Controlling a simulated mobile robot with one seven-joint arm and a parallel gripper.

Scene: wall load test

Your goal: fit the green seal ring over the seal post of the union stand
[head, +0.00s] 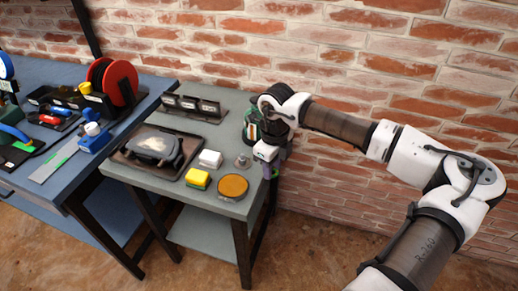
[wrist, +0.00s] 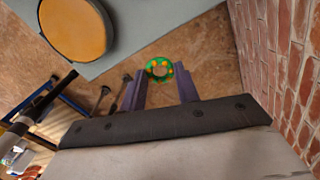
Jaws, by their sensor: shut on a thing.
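The green seal ring (wrist: 151,67), with orange spots on it, is between the tips of my gripper (wrist: 161,84) in the wrist view. My gripper is shut on it and holds it beyond the table edge, with brown floor far below. In the head view my gripper (head: 270,172) is at the right edge of the grey table, and the ring cannot be made out clearly. A small grey metal piece with a short upright (head: 243,161) stands on the table left of my gripper; I cannot tell whether it is the union stand. No seal post is clearly visible in the wrist view.
The grey table (head: 217,203) also bears an orange round pad (head: 233,186), a yellow-green block (head: 198,179), a white block (head: 210,158) and a dark tray (head: 125,163). A brick wall (head: 330,60) runs close behind. A blue bench (head: 75,187) with tools stands left.

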